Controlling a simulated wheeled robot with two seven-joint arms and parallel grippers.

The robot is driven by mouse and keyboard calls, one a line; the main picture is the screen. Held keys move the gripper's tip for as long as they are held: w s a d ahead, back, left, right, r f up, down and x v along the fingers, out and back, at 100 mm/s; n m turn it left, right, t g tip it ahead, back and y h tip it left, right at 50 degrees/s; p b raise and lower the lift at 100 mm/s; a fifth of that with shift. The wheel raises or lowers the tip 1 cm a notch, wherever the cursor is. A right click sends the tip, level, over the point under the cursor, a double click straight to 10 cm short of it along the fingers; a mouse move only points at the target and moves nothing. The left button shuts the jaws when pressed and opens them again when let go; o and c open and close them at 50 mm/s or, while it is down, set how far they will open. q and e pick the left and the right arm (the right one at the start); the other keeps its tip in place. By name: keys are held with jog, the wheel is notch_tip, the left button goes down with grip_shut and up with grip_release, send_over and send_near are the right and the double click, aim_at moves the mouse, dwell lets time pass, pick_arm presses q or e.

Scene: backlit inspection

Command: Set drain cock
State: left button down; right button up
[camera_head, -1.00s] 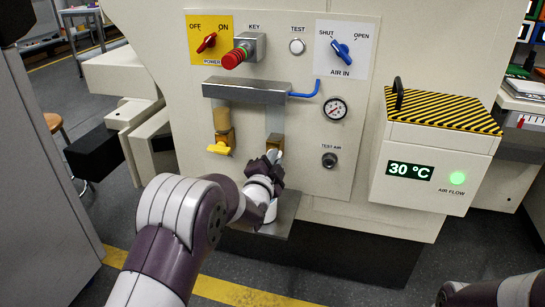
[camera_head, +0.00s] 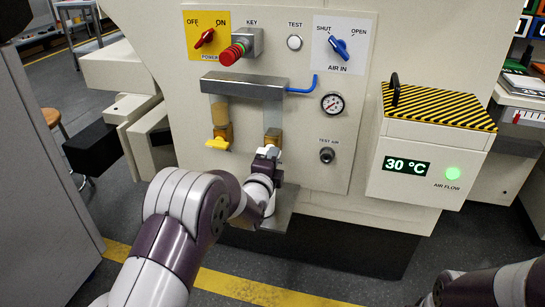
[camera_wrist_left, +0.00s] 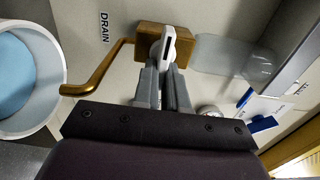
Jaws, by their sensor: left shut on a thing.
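The drain cock is a brass block (camera_head: 273,135) under the right-hand clear bowl on the panel. In the left wrist view its brass body (camera_wrist_left: 148,40) has a pale lever with a dark slot (camera_wrist_left: 168,46), and a bent brass spout (camera_wrist_left: 104,76) runs left from it. My left gripper (camera_head: 267,155) is at this cock, in front of the panel. In the left wrist view its grey fingers (camera_wrist_left: 165,74) are shut on the lever, which they partly hide. A label reading DRAIN (camera_wrist_left: 104,30) is beside the cock. My right gripper is out of view.
A white cup with a blue inside (camera_wrist_left: 28,75) stands near the spout. A second cock with a yellow handle (camera_head: 217,144) is just left. A grey header block (camera_head: 243,88) is above. A box with a striped lid (camera_head: 440,105) juts out at right.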

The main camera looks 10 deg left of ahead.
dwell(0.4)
pick_arm(q)
jog(key=c, duration=1.2)
grip_release()
jog(key=s+p, duration=0.2)
jog(key=s, duration=0.4)
jog(key=s+p, duration=0.3)
jog(key=s, duration=0.3)
jog(key=shift+s+a, duration=0.2)
jog(key=shift+s, duration=0.15)
